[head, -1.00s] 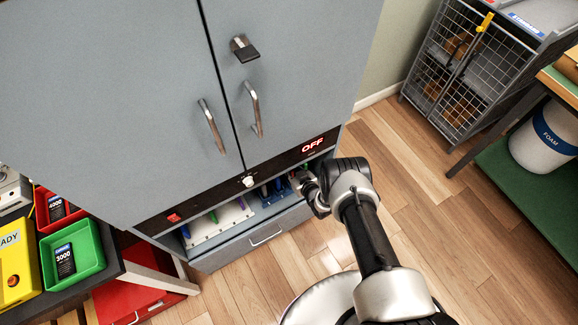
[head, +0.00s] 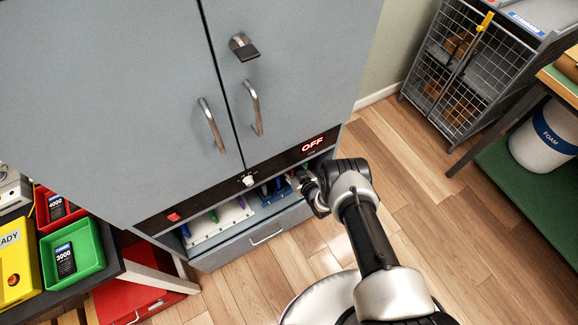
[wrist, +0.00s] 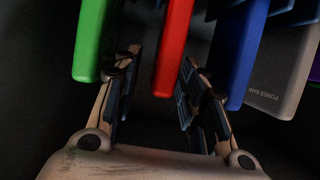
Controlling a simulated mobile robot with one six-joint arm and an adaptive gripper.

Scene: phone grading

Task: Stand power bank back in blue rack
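The blue rack (head: 277,194) sits in the low open bay of the grey cabinet, with slabs in it. In the wrist view, blue rack parts (wrist: 290,14) show along the dark top edge. A grey slab (wrist: 282,72) marked "POWER BANK" is at the right, beside a blue slab (wrist: 240,50). A red slab (wrist: 172,45) and a green slab (wrist: 92,40) are further left. My gripper (wrist: 160,60) is open, its fingers apart on either side of the red slab's end, with a gap on the left. In the head view, my gripper (head: 300,183) reaches into the bay, partly hidden.
A white board (head: 215,225) with coloured slabs lies left of the rack in the bay. The drawer (head: 265,238) is below and the black control panel (head: 215,190) above, so the opening is low.

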